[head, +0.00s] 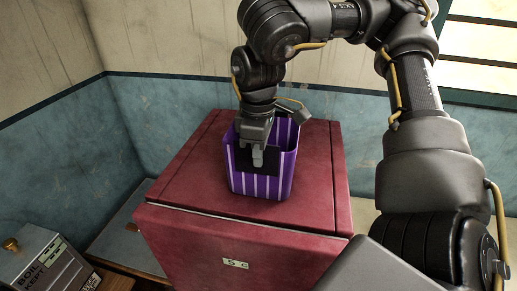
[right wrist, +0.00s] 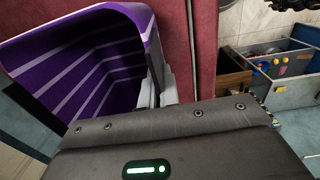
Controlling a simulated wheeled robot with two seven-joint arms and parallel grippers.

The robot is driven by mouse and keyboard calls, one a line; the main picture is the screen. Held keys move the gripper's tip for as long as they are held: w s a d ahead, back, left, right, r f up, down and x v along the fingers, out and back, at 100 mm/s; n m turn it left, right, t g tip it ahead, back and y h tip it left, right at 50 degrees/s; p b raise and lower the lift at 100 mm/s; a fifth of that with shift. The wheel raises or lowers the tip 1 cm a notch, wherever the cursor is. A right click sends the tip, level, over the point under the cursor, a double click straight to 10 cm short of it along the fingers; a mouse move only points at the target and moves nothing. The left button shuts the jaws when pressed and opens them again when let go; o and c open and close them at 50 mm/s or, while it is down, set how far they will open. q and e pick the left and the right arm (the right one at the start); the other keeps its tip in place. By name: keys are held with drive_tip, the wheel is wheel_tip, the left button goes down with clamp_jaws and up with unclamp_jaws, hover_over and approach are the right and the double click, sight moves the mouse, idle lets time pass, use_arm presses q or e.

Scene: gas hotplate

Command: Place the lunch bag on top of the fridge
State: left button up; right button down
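The purple lunch bag with white stripes (head: 275,187) is upright on, or just above, the top of the red fridge (head: 190,185); I cannot tell whether its base touches. My right gripper (head: 257,158) comes down from above at the bag's near wall, with one finger visible outside it. In the right wrist view the open bag (right wrist: 85,70) shows its purple striped inside, and the pale fingers (right wrist: 160,92) sit on either side of its wall, pinching it. My left gripper is not in view.
A grey box with lettering (head: 45,262) stands at the lower left. The blue and beige walls meet in a corner behind the fridge. A blue-grey container with small items (right wrist: 285,75) is at the right wrist view's right. Fridge top around the bag is clear.

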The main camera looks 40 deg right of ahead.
drive_tip(key=shift+a, duration=0.1)
drive_tip(key=shift+f, duration=0.2)
drive_tip(key=c, duration=1.6)
unclamp_jaws()
drive_tip(key=shift+c, duration=0.2)
drive_tip(key=shift+r, duration=0.2)
wheel_tip(320, 180, up, 12)
drive_tip(key=b, duration=0.1)
drive_tip(key=shift+b, duration=0.4)
drive_tip(key=shift+s+a, duration=0.1)
drive_tip(key=shift+a, duration=0.05)
